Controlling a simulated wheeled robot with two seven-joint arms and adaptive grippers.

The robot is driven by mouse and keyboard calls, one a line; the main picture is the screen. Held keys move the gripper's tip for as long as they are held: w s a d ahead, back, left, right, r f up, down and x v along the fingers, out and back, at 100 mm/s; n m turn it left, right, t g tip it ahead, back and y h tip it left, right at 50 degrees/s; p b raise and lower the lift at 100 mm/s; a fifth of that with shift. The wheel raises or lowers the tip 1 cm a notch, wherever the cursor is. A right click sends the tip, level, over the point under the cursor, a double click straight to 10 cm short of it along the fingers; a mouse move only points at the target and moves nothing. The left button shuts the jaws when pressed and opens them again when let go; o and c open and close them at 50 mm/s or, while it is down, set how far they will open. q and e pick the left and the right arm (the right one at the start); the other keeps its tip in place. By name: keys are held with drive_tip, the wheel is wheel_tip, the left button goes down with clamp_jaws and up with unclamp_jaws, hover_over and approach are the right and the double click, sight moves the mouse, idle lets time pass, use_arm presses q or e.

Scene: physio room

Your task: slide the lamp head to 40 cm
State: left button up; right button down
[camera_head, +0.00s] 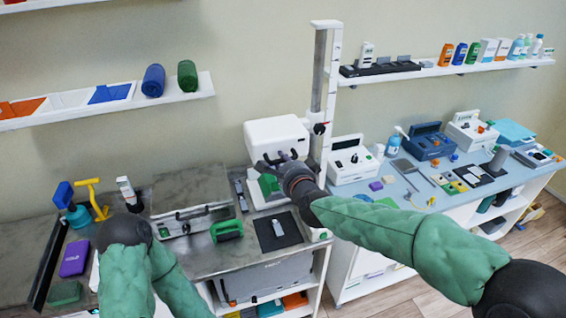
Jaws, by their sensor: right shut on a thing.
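The lamp head (276,131) is a white box on the side of an upright white column (333,75) with a grey strip. It sits well below the column's top, above the bench. A dark knob (319,128) shows where it meets the column. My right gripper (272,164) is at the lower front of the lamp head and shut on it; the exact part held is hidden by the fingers. No scale marks can be read on the column. My left wrist is low at the left; its fingers cannot be made out.
A green-handled item (227,231) and a dark mat (278,232) lie on the bench below. White (353,160) and blue (428,143) devices stand to the right. Wall shelves (180,97) hold rolls and bottles. The wall above the lamp head is clear.

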drive_tip(key=c, duration=1.1)
unclamp_jaws()
drive_tip(key=shift+r, duration=0.1)
